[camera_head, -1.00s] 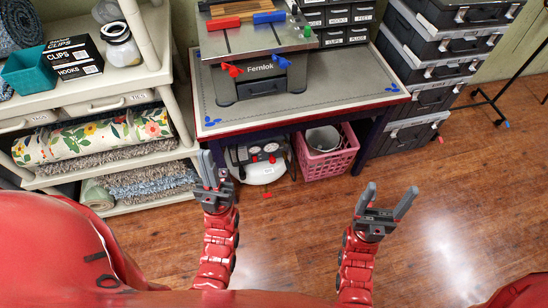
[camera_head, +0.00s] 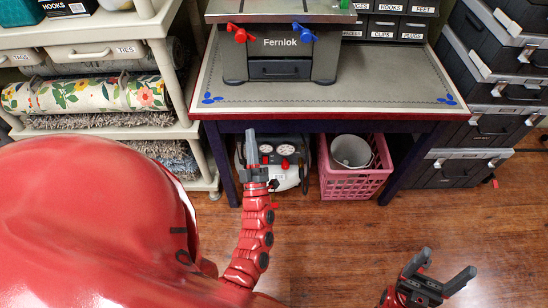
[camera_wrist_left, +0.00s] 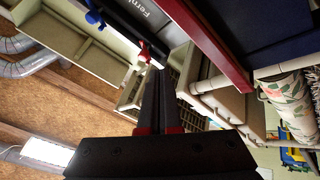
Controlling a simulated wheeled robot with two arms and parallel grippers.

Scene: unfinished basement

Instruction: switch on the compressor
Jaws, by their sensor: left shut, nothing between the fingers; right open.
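The compressor (camera_head: 290,176) stands on the floor under the workbench, with a white tank, dark top, two round gauges and small red parts. Its left part is hidden behind my left gripper in the head view. My left gripper (camera_head: 251,134) is shut and empty, pointing up in front of the compressor; I cannot tell whether it touches it. In the left wrist view its fingers (camera_wrist_left: 160,75) lie together, and the compressor is not seen there. My right gripper (camera_head: 445,268) is open and empty over the wooden floor at the lower right.
The workbench (camera_head: 390,92) carries a grey Fernlok machine (camera_head: 282,55). A pink crate (camera_head: 340,187) with a white bucket (camera_head: 351,151) stands right of the compressor. Shelves (camera_head: 177,132) stand at left, black cases (camera_head: 497,125) at right. The floor in front is clear.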

